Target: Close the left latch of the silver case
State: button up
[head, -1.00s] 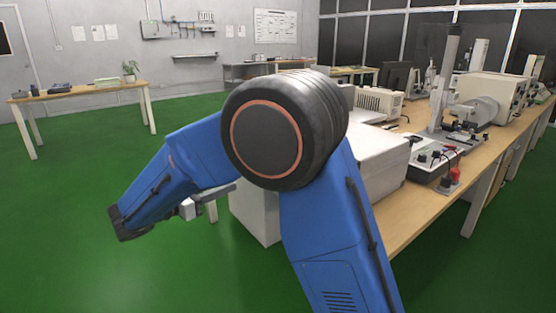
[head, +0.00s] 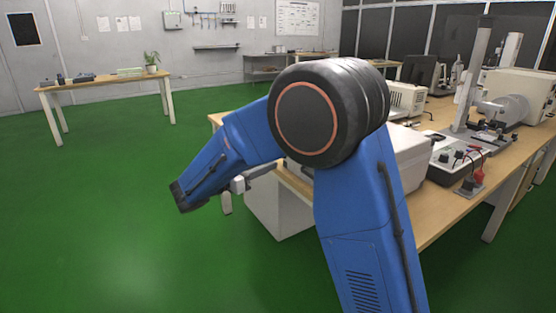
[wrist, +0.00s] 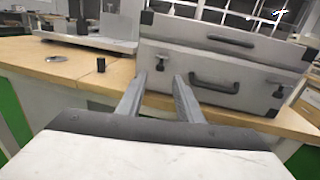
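The silver case (wrist: 184,69) stands on the wooden bench in the wrist view, front face towards me. Its front has a black handle (wrist: 215,82), a left latch (wrist: 160,63) and a right latch (wrist: 280,90). Whether the latches are fastened is too small to tell. A similar grey section with its own handle (wrist: 231,40) lies directly above; I cannot tell whether it is a lid or a second case. My gripper (wrist: 159,78) is open and empty, its two fingers apart, pointing at the case's left part, near the left latch. In the head view my arm hides part of the bench.
A small black cylinder (wrist: 101,64) and a flat round disc (wrist: 56,59) are on the bench left of the case. A grey instrument (wrist: 85,32) stands behind them. Bench equipment (head: 460,150) fills the right in the head view. Green floor (head: 110,220) is open to the left.

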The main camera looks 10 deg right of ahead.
jog(key=x, duration=0.6)
jog(key=shift+d, duration=0.15)
jog(key=shift+c, duration=0.6)
grip_shut()
